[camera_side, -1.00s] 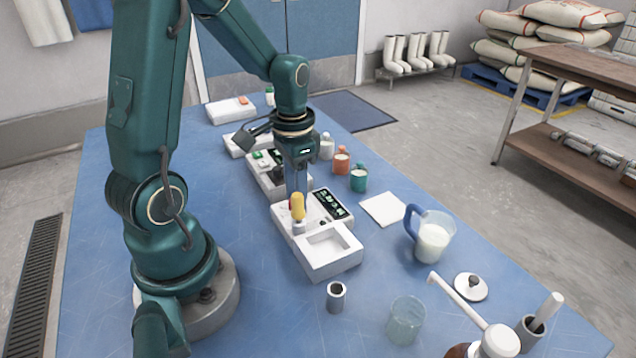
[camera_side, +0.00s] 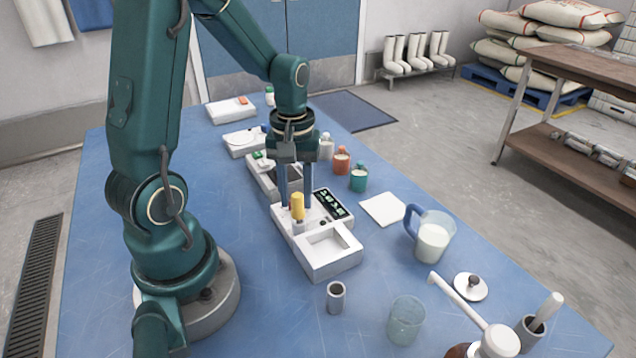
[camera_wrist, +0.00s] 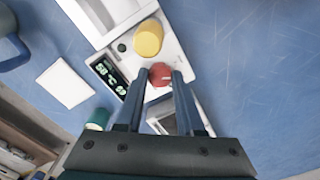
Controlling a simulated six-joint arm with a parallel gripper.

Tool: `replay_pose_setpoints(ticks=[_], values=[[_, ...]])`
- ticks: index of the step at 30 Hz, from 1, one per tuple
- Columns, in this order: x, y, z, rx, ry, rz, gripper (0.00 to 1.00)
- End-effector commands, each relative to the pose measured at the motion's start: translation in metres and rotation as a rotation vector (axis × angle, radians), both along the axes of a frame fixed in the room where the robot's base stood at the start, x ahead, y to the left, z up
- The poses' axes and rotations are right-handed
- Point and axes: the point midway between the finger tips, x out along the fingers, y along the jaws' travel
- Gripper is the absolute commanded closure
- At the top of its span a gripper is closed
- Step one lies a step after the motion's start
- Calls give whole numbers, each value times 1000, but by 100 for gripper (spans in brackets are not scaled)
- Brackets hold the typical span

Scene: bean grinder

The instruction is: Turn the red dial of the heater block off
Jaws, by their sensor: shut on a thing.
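The heater block (camera_side: 330,262) is a white box on the blue table, with a dark display of green characters (camera_side: 332,204). It also shows in the wrist view (camera_wrist: 175,42). The red dial (camera_wrist: 160,75) sits between my fingertips in the wrist view, beside a yellow knob (camera_wrist: 148,38). In the side view the yellow knob (camera_side: 297,207) stands upright and the red dial is mostly hidden behind it and my fingers. My gripper (camera_side: 299,205) points down over the block and is shut on the red dial; it also shows in the wrist view (camera_wrist: 160,76).
A grey-white unit (camera_side: 262,172) stands just behind the block. Orange (camera_side: 341,162) and teal (camera_side: 359,178) jars, a white square pad (camera_side: 383,209) and a milk jug (camera_side: 432,238) stand to the right. A small grey cup (camera_side: 336,297) and a glass (camera_side: 405,320) are nearer.

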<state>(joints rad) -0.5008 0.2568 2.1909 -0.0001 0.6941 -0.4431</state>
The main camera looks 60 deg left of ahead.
Motion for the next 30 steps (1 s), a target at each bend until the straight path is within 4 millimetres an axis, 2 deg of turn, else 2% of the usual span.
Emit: replay_pose_setpoints(ticks=[6,15,30], values=[[0,0,0,1,-2,185,100],[0,0,0,1,-3,365,100],[0,0,0,1,-3,450,100]])
